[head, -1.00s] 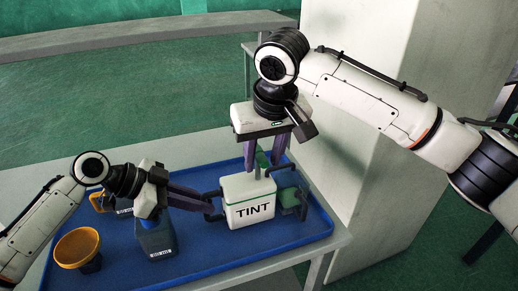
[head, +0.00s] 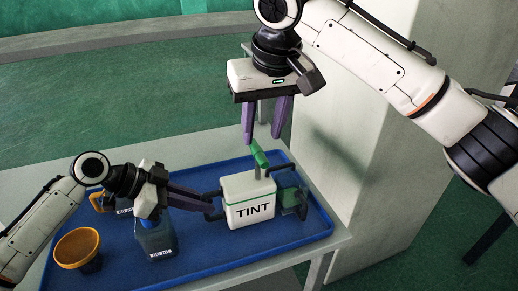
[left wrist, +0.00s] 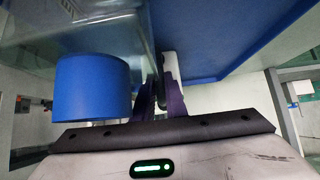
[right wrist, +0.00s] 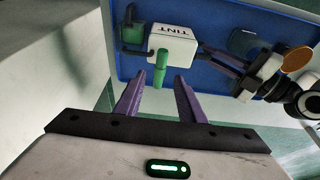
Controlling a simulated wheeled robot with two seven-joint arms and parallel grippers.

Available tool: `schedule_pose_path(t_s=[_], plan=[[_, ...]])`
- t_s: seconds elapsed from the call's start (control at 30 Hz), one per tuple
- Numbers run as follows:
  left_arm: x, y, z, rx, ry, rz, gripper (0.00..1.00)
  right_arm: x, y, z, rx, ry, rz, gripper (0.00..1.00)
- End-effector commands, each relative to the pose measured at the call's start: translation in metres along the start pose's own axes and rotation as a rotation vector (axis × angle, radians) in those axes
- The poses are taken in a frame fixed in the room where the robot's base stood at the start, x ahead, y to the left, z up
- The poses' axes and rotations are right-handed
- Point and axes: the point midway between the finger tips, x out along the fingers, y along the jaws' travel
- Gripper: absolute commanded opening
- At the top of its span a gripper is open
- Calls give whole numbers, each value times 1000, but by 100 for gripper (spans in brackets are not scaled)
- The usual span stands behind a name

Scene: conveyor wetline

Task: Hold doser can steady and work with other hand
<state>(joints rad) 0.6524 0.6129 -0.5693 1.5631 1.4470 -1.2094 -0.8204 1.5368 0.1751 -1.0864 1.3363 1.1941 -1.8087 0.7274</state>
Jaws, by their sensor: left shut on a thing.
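The doser can is a white box marked TINT (head: 248,200), upright on the blue tray; it also shows in the right wrist view (right wrist: 172,46). A green bar handle (head: 259,154) stands above its lid on a thin stem. My left gripper (head: 209,203) is shut on the can's dark left side handle. In the left wrist view its fingers (left wrist: 161,92) are close together, and the grip itself is hard to see. My right gripper (head: 264,138) is open and empty just above the green handle, with its fingers apart; in the right wrist view the fingers (right wrist: 158,84) point toward that handle.
The blue tray (head: 215,262) lies on a grey table. A dark bottle (head: 157,240) with a blue cap (left wrist: 92,88) stands beside my left gripper. An orange funnel-like cup (head: 78,248) is at the left. A green block (head: 291,201) is at the can's right. A pale pillar (head: 350,150) rises behind.

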Motion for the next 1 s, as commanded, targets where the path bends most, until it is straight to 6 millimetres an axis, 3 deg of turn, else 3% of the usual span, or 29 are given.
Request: schedule_pose_path(t_s=[0.27, 1.0], plan=[[0, 0, 0, 0, 1, 1, 0, -2, 0, -1, 0, 1, 0, 36], [0, 0, 0, 0, 1, 1, 0, -66, 0, -20, 1, 0, 0, 36]])
